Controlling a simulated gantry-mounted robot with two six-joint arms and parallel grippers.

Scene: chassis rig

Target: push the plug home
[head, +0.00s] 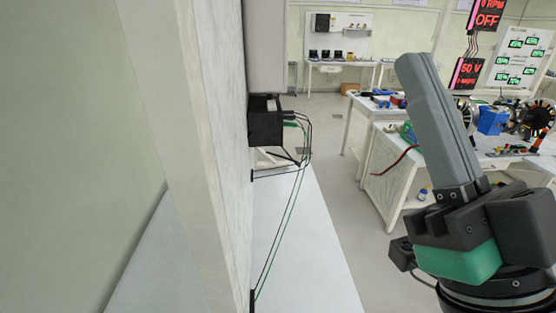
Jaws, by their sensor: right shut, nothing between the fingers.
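My right gripper (414,64) stands upright at the right, its long grey fingers pressed together with nothing between them. It is well to the right of a black box (266,126) fixed to the side of a pale upright panel (212,130). Thin black and green cables (290,205) leave the box's right side and run down along the panel. A small green piece (290,124) shows where they leave the box; I cannot tell if it is the plug or how deep it sits. My left gripper is not in view.
The pale panel fills the left and hides what is behind it. A white surface (305,255) lies below the box. White workbenches (390,180) with parts stand behind my right gripper. Open air separates the gripper from the box.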

